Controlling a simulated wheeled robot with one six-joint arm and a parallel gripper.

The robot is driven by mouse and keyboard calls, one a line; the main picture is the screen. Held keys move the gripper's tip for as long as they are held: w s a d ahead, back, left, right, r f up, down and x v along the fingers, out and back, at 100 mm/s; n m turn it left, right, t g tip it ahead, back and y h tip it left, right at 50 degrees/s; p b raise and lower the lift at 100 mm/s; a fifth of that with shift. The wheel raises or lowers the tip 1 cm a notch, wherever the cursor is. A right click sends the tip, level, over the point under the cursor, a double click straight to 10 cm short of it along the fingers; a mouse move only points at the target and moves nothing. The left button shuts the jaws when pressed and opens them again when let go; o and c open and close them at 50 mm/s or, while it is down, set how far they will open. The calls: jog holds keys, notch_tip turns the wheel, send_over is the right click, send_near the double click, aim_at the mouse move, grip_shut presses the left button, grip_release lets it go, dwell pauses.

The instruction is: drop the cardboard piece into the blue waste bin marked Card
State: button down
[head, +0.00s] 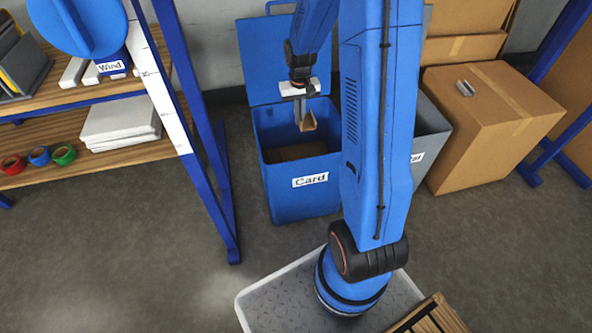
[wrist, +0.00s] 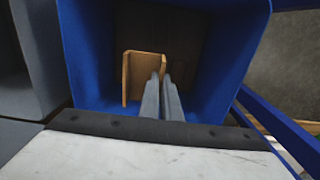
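The blue waste bin (head: 275,197) marked Card stands on the floor with its lid raised at the back, and its opening faces up. Brown material, looking like cardboard, lies inside it. My gripper (head: 302,120) points down over the opening. Its fingers are close together on a small folded tan cardboard piece (head: 308,123). In the wrist view the cardboard piece (wrist: 132,78) is at the fingertips, to their left, with the blue bin walls (wrist: 90,60) around it. The fingers hide part of the piece.
A grey bin (head: 430,135) with a partly hidden label stands to the right, behind my arm. Large cardboard boxes (head: 480,150) stand farther right. A shelf rack with a blue upright (head: 212,165) is close on the left. The floor in front of the bin is clear.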

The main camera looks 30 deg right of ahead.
jog(key=shift+f, duration=0.9)
jog(key=c, duration=1.9)
grip_release()
notch_tip(320, 180, up, 17)
jog(key=shift+r, duration=0.2)
